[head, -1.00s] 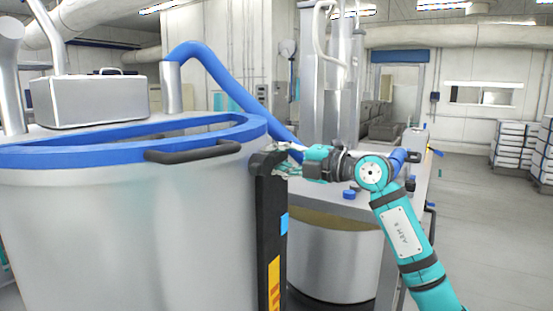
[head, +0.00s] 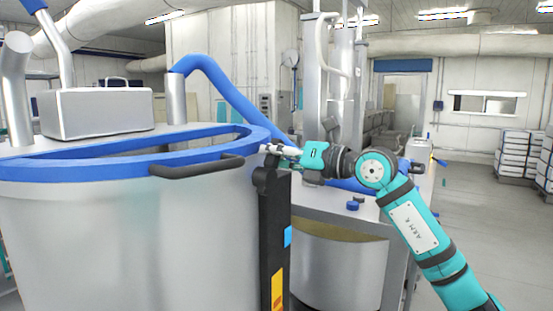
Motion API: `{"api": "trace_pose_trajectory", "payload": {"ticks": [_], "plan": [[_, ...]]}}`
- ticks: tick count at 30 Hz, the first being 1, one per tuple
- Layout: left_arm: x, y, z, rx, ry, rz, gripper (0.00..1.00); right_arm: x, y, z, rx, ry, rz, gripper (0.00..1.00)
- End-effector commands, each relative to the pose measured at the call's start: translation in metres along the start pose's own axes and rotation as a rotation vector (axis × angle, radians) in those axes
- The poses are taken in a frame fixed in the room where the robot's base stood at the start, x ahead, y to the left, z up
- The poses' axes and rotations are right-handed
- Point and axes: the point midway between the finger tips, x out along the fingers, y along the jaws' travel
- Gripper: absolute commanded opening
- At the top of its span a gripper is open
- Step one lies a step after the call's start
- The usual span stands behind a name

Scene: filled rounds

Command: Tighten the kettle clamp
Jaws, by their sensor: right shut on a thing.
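The kettle (head: 120,235) is a big round metal vessel with a blue rim and a black bar handle, filling the left of the head view. A black upright post (head: 272,235) with blue and yellow labels stands at its right side. The kettle clamp (head: 268,174) appears to be the small dark part at the top of this post, by the rim. My right gripper (head: 276,153) is shut on it from the right, with my teal arm reaching in from the lower right. The fingers hide part of the clamp. My left gripper is not in view.
A metal case (head: 97,113) rests on the kettle top. A thick blue hose (head: 225,90) arches behind the rim. A bench (head: 345,212) with small blue caps and a second metal vessel (head: 335,268) are right of the post. The floor at far right is clear up to stacked white boxes (head: 517,157).

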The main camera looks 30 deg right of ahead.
Motion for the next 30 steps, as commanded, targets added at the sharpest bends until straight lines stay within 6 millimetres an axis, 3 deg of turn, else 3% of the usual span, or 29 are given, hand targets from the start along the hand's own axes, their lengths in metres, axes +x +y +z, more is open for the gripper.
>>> {"api": "trace_pose_trajectory", "payload": {"ticks": [15,30], "plan": [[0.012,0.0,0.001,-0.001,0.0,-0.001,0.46,0.0,0.022,-0.007,-0.429,0.004,-0.001,0.0],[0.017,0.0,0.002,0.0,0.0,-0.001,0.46,0.001,0.029,-0.011,-0.58,0.005,0.0,0.0]]}}
